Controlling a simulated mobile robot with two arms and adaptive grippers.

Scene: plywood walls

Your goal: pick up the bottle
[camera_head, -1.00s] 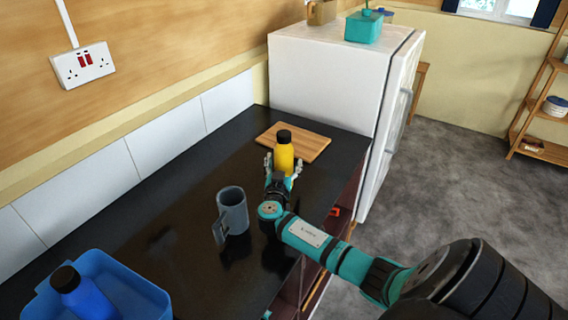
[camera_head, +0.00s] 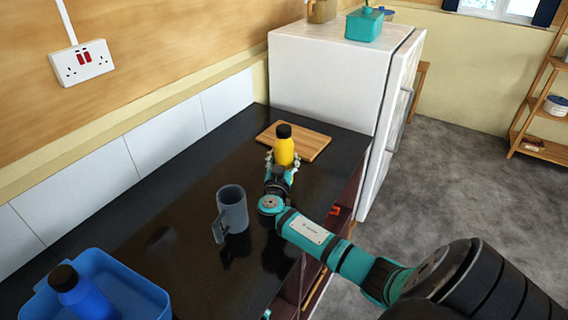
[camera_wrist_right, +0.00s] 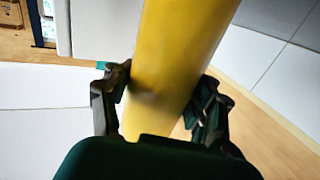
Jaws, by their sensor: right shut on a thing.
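A yellow bottle (camera_head: 284,152) with a black cap stands upright in the head view, in front of the wooden board. My right gripper (camera_head: 282,165) is shut on its lower part. In the right wrist view the yellow bottle (camera_wrist_right: 178,55) runs up the middle, with one finger of the right gripper (camera_wrist_right: 160,105) on each side. Its cap is outside that view. Whether its base touches the counter is hidden by the gripper. A blue bottle (camera_head: 82,296) with a black cap sits in a blue bin at the lower left. My left gripper is not in view.
A grey mug (camera_head: 233,208) stands on the dark counter (camera_head: 165,215) left of my right wrist. The blue bin (camera_head: 140,294) is at the near left. The wooden board (camera_head: 308,145) lies behind the bottle, before the white fridge (camera_head: 325,80).

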